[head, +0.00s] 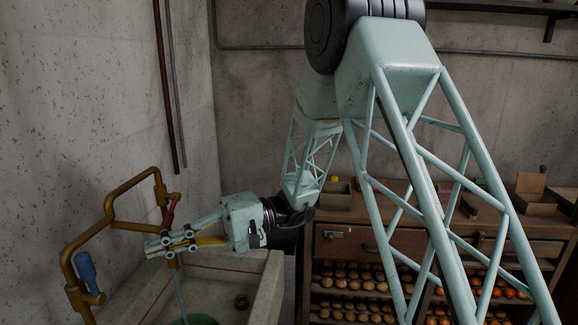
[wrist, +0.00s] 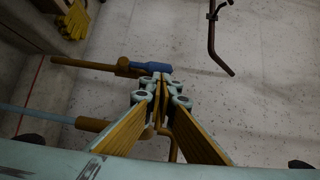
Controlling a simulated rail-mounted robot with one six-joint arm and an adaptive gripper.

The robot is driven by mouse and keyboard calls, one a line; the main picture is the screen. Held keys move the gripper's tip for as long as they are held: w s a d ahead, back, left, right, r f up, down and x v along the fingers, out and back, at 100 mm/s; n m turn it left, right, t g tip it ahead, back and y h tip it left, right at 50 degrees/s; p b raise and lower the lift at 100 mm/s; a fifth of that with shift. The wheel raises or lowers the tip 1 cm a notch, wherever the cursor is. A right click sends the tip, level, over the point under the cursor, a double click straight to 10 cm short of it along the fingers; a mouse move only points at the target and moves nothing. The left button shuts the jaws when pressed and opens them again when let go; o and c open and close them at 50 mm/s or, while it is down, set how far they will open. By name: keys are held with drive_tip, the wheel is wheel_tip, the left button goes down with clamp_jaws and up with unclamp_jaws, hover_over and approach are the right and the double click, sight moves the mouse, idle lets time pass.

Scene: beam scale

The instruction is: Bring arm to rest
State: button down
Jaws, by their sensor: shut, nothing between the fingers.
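My gripper (head: 153,245) is at the left in the head view, reaching over the stone sink (head: 262,290). Its fingers are shut with nothing between them, and the tips meet in the wrist view (wrist: 160,88). The brass pipework (head: 110,213) stands right by the fingertips, with a blue handle (head: 87,270) and a red handle (head: 169,213). In the wrist view the blue handle (wrist: 150,69) lies just beyond the tips. I cannot tell whether the fingers touch the pipe. A thin pale-blue stream, apparently water (head: 180,295), runs down below the gripper. My arm is extended and bent.
A green basin (head: 195,320) sits in the sink, partly cut off. A wooden cabinet (head: 340,240) with trays of round items stands at the right, behind my arm. Yellow gloves (wrist: 74,20) show in the wrist view. A concrete wall (head: 80,110) bounds the left side.

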drive_tip(key=s+d+r+m+t+h, duration=0.1)
drive_tip(key=s+d+r+h, duration=0.2)
drive_tip(key=s+d, duration=0.5)
drive_tip(key=s+d+r+t+h, duration=0.2)
drive_tip(key=s+d+h, duration=0.3)
drive_tip(key=d, duration=0.6)
drive_tip(key=s+d+m+t+h, duration=0.1)
drive_tip(key=s+d+t+h, duration=0.1)
drive_tip(key=d, duration=0.8)
drive_tip(key=s+d+r+m+t+h, duration=0.1)
drive_tip(key=s+d+m+t+h, duration=0.1)
drive_tip(key=s+d, duration=0.5)
drive_tip(key=s+d+m+t+h, duration=0.1)
drive_tip(key=s+d+t+h, duration=0.2)
drive_tip(key=d, duration=1.1)
drive_tip(key=shift+s+d+r+m+t, duration=0.35)
drive_tip(key=shift+s+t, duration=0.4)
drive_tip(key=shift+t, duration=0.35)
